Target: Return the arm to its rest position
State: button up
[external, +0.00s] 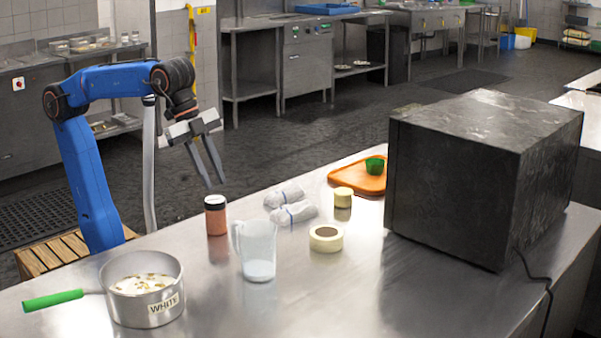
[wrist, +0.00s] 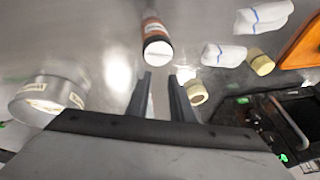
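My blue arm reaches over the metal counter (external: 350,285) from the left. My gripper (external: 215,184) hangs above the counter, pointing down, above and behind the jar with the orange-red contents (external: 216,218). Its two dark fingers are apart with a gap between them, and nothing is held. In the wrist view the gripper (wrist: 160,77) also shows the gap, with the jar (wrist: 157,40) just beyond the fingertips. A clear measuring jug (external: 257,250) stands in front of the jar; in the wrist view the fingers largely hide it.
A pot with a green handle (external: 145,305) stands at the front left. Cloth bundles (external: 293,213), a tape roll (external: 326,238), a small yellowish cylinder (external: 343,197) and an orange board (external: 358,178) with a green cup (external: 375,165) lie rightward. A large dark oven-like box (external: 455,195) blocks the right.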

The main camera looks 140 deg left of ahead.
jog(key=shift+t+h, duration=0.5)
jog(key=s+d+f, duration=0.2)
jog(key=d, duration=0.1)
jog(key=s+d+f, duration=0.2)
jog(key=s, duration=0.1)
jog(key=s+d+f, duration=0.2)
jog(key=s+d, duration=0.1)
jog(key=shift+s+d, duration=0.2)
jog(key=shift+d, duration=0.15)
jog(key=s+d+f+h, duration=0.1)
jog(key=s+d+f, duration=0.4)
jog(key=s+f, duration=0.2)
jog(key=s+a+f+n, duration=0.1)
jog(key=s+a+f, duration=0.1)
jog(key=f, duration=0.5)
jog(key=s+a+f+n+g, duration=0.1)
jog(key=s+a+f, duration=0.1)
jog(key=f, duration=0.5)
jog(key=shift+f+y, duration=0.3)
jog(key=shift+f, duration=0.05)
